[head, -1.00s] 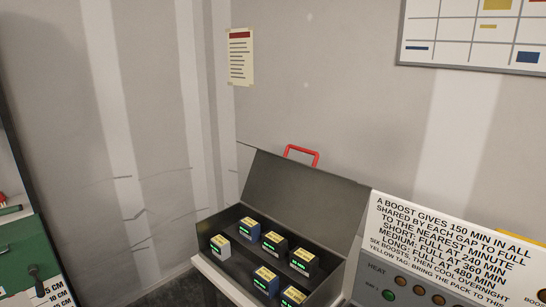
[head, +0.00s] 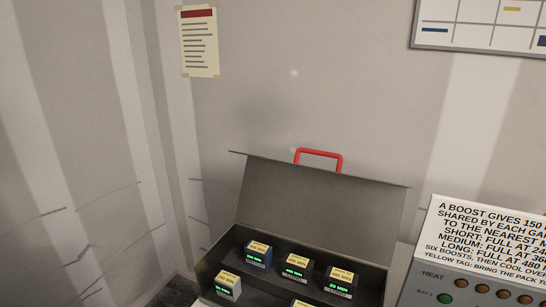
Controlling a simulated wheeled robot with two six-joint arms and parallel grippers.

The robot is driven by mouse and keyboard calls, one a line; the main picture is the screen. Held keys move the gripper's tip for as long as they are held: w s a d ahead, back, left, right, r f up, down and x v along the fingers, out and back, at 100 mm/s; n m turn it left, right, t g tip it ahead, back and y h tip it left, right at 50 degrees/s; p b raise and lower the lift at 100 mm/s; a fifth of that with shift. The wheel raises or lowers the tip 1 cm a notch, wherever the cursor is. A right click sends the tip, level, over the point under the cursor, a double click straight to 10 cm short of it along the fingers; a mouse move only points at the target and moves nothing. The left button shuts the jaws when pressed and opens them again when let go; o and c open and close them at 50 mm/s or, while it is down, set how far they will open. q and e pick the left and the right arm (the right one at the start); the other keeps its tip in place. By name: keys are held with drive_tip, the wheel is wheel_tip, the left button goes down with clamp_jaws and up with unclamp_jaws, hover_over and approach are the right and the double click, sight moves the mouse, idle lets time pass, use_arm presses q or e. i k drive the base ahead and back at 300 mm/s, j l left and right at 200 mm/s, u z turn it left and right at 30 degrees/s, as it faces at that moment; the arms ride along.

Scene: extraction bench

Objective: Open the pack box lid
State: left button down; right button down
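The pack box (head: 375,285) is a dark grey case at the lower middle of the head view, its front cut off by the bottom edge. Its lid (head: 318,205) stands raised and leans back toward the wall, with a red handle (head: 319,158) at its top edge. Inside sit several small packs with yellow labels and green displays, among them a blue one (head: 258,256), a black one (head: 340,284) and a light grey one (head: 228,285). Neither of my grippers shows.
To the right stands a panel with a printed sign (head: 490,245), orange lamps and a green button (head: 445,299). A paper notice (head: 198,42) and a chart board (head: 480,28) hang on the wall. The wall corner is left of the box.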

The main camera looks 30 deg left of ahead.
sight(357, 217)
drive_tip(key=j+z, duration=0.2)
drive_tip(key=j, duration=0.25)
drive_tip(key=j+z, duration=0.2)
drive_tip(key=j, duration=0.25)
drive_tip(key=k+j+z, duration=0.2)
drive_tip(key=j, duration=0.2)
drive_tip(key=j+z, duration=0.2)
drive_tip(key=j, duration=0.2)
drive_tip(key=k+j+z, duration=0.2)
drive_tip(key=j, duration=0.2)
drive_tip(key=j+z, duration=0.2)
drive_tip(key=j, duration=0.25)
drive_tip(key=j+z, duration=0.2)
drive_tip(key=j, duration=0.25)
drive_tip(key=k+j+z, duration=0.2)
drive_tip(key=j, duration=0.25)
drive_tip(key=j+z, duration=0.2)
drive_tip(key=j, duration=0.25)
drive_tip(key=k+j+z, duration=0.2)
drive_tip(key=j, duration=0.2)
